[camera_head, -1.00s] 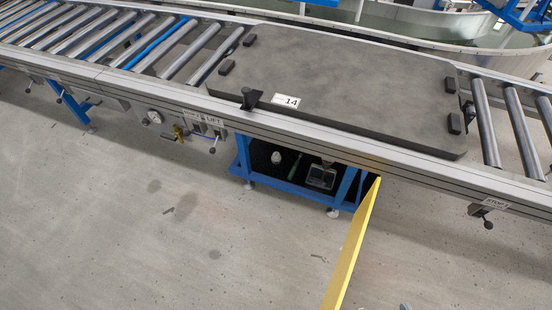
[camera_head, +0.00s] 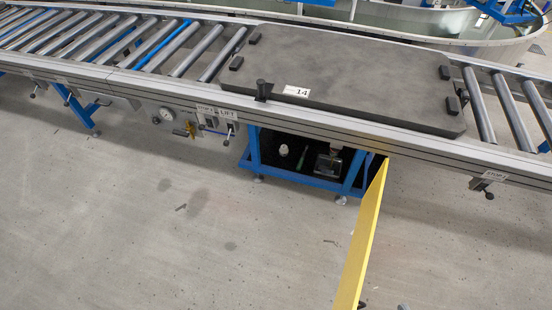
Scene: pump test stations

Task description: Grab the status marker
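I cannot tell for sure which thing is the status marker. A short black upright peg (camera_head: 263,90) stands at the front edge of a dark grey plate (camera_head: 350,75) on the roller conveyor. A white label reading 14 (camera_head: 297,91) lies just right of the peg on the plate. My gripper is not in view.
A yellow panel (camera_head: 365,235) sticks out from the conveyor's front towards me. A blue-framed shelf (camera_head: 310,181) below holds a white bottle-like thing (camera_head: 284,150), a green-handled item (camera_head: 302,158) and a dark box (camera_head: 329,163). Levers line the front rail (camera_head: 150,95). Floor (camera_head: 200,230) at left is clear.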

